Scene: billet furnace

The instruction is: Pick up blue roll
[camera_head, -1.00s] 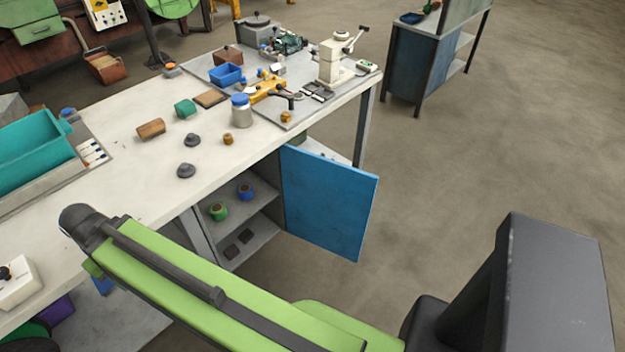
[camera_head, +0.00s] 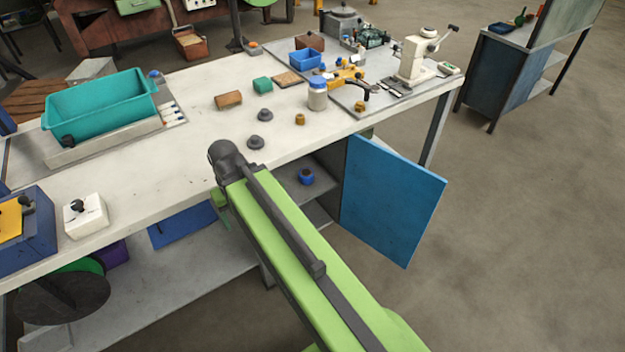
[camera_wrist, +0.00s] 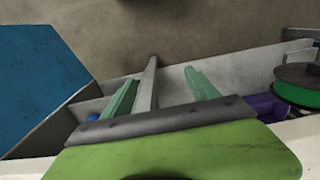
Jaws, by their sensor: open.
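The blue roll (camera_head: 306,177) sits on the upper shelf of the open cabinet under the workbench, in the head view. A small blue patch (camera_wrist: 93,117) at the left of the wrist view may be the same roll, mostly hidden behind my gripper mount. My gripper (camera_wrist: 161,78) is open and empty in the wrist view, its two green fingers spread apart. The green roll seen earlier in the cabinet is now hidden by my arm.
The blue cabinet door (camera_head: 393,200) stands open, right of the shelves. The white bench top (camera_head: 190,150) carries a teal bin (camera_head: 100,108), a lidded jar (camera_head: 317,96) and dark knobs (camera_head: 256,142). Floor to the right of the door is clear. A green spool (camera_wrist: 298,78) shows in the wrist view.

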